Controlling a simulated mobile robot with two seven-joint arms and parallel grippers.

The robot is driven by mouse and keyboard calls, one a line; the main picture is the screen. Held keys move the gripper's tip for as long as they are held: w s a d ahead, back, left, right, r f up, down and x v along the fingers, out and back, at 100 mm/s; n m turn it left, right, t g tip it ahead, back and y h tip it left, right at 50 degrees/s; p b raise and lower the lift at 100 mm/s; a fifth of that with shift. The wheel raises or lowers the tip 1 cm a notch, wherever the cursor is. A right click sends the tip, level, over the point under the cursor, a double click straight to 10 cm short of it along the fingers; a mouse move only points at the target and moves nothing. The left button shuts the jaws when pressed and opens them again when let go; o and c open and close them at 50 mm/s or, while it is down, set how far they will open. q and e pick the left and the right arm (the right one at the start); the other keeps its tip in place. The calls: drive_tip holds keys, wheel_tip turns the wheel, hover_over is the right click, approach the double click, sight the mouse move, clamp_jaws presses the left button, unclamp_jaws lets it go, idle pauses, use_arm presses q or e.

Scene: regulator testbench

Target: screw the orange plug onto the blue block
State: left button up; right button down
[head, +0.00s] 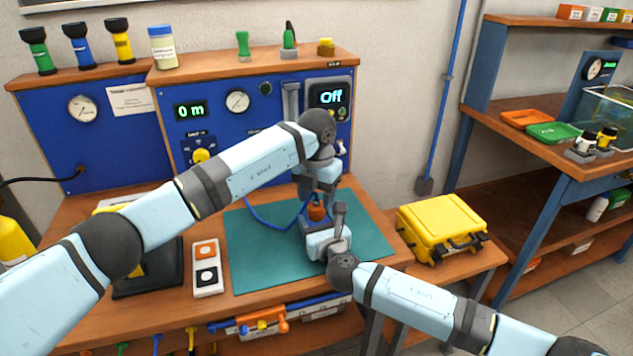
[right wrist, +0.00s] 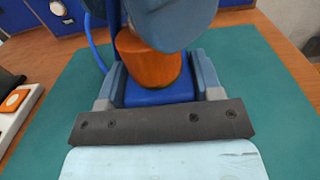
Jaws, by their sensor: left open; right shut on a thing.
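The orange plug (head: 316,213) sits on top of the blue block, over the teal mat (head: 250,260). The right wrist view shows the plug (right wrist: 150,62) large, on the blue block (right wrist: 160,96); whether it is fully seated I cannot tell. My right gripper (head: 314,228) is shut on the block, with a finger on either side of it. My left gripper (head: 317,197) points down just above the plug and is open.
A blue hose (head: 262,216) curves across the mat to the block. A white box with orange and black buttons (head: 207,267) lies left of the mat. A yellow case (head: 441,228) stands to the right. The blue panel (head: 262,130) with gauges rises behind; its display reads "Off".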

sight(317, 205)
use_arm(q)
drive_tip(key=shift+f, duration=1.55)
drive_tip(key=c, duration=0.7)
drive_tip(key=m, duration=0.5)
drive_tip(key=shift+m, duration=0.4)
drive_tip(key=m, duration=0.7)
drive_tip(key=shift+m, duration=0.4)
drive_tip(key=o, duration=1)
